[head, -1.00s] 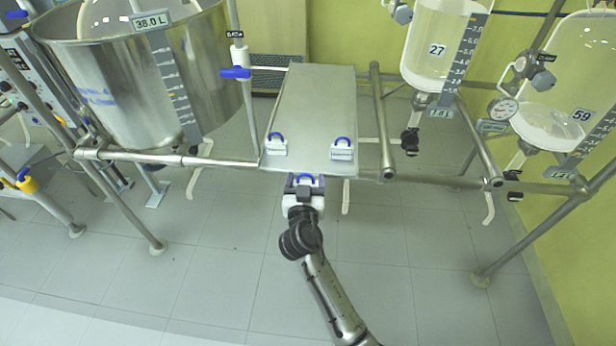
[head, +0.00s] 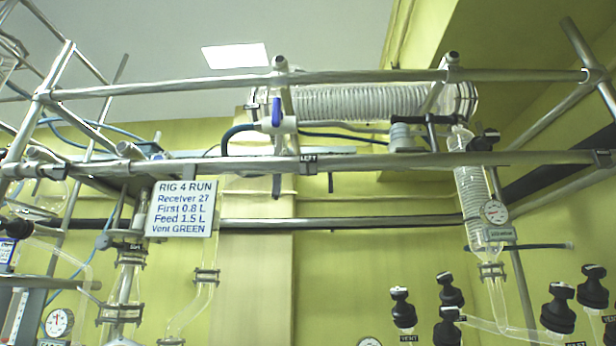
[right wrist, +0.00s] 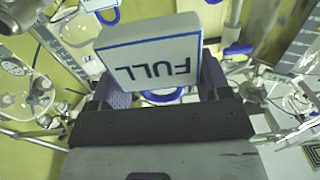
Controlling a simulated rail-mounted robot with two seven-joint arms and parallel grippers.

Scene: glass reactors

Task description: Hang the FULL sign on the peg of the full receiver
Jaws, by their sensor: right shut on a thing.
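The FULL sign (right wrist: 150,62) is a white plate with a blue border. In the right wrist view its lettering appears upside down. My right gripper (right wrist: 160,94) is shut on this sign, and its blue loop (right wrist: 163,97) shows between the fingers. In the head view a white placard (head: 181,208) on the upper rail reads RIG 4 RUN, Receiver 27, First 0.8 L, Feed 1.5 L, Vent GREEN. The receivers and their pegs are not in the head view now. My left gripper is in neither current view.
In the head view, metal rails (head: 380,163) cross the rig, with a horizontal glass condenser (head: 360,102) and a blue-handled valve (head: 276,112). Black-capped glass necks (head: 402,308) stand at lower right. Glassware (right wrist: 28,95) and rods lie around the gripper in the right wrist view.

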